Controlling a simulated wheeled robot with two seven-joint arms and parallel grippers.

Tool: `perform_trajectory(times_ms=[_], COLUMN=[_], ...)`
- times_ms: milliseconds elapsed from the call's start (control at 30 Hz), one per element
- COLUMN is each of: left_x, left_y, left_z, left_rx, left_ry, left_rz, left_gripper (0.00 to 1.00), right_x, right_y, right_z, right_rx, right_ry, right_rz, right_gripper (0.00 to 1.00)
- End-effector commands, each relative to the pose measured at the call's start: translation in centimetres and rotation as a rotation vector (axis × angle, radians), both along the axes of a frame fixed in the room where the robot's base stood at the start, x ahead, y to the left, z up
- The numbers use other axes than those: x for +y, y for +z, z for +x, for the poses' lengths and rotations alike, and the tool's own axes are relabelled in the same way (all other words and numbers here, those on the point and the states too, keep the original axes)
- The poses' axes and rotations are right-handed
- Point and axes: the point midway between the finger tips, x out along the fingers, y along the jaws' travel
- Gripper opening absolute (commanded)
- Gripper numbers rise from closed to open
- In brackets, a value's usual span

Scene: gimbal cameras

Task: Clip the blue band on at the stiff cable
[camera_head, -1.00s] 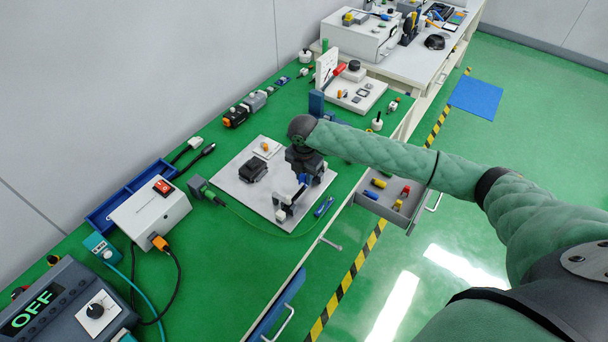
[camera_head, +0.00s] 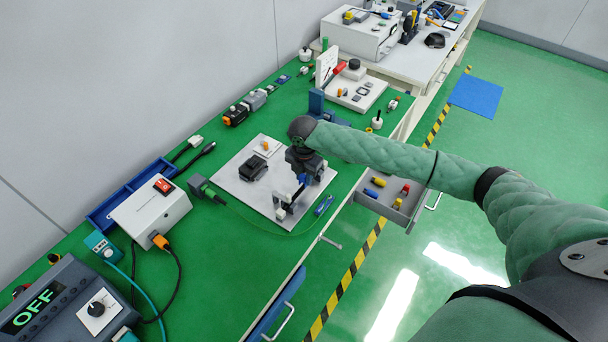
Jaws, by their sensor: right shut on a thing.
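My right gripper (camera_head: 297,190) points down over the right part of the pale board (camera_head: 238,182). It is shut on a small blue piece (camera_head: 303,179), which looks like the blue band; the jaws largely hide it. Just below stand small white and dark blocks (camera_head: 280,213) at the board's front corner. A thin green cable (camera_head: 245,229) runs from a dark green plug (camera_head: 200,188) along the board's front edge towards these blocks. Whether the band touches the cable is too small to tell. My left gripper is out of view.
A black block (camera_head: 253,168) sits on the board. A blue tool (camera_head: 323,206) lies at its right edge. An open drawer (camera_head: 376,210) with coloured parts juts out on the right. A white box with a red switch (camera_head: 150,215) stands left. Green bench is clear in front.

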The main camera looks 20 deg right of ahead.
Motion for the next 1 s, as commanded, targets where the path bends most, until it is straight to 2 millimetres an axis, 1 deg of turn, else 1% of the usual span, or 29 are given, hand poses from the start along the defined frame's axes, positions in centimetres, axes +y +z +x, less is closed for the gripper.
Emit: perform_trajectory(times_ms=[1000], left_x=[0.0], left_y=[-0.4], left_z=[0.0], left_rx=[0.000], left_ry=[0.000], left_rz=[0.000], left_gripper=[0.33], right_x=[0.0], right_y=[-2.1], right_z=[0.0], right_rx=[0.000], right_ry=[0.000], right_rz=[0.000], right_gripper=[0.03])
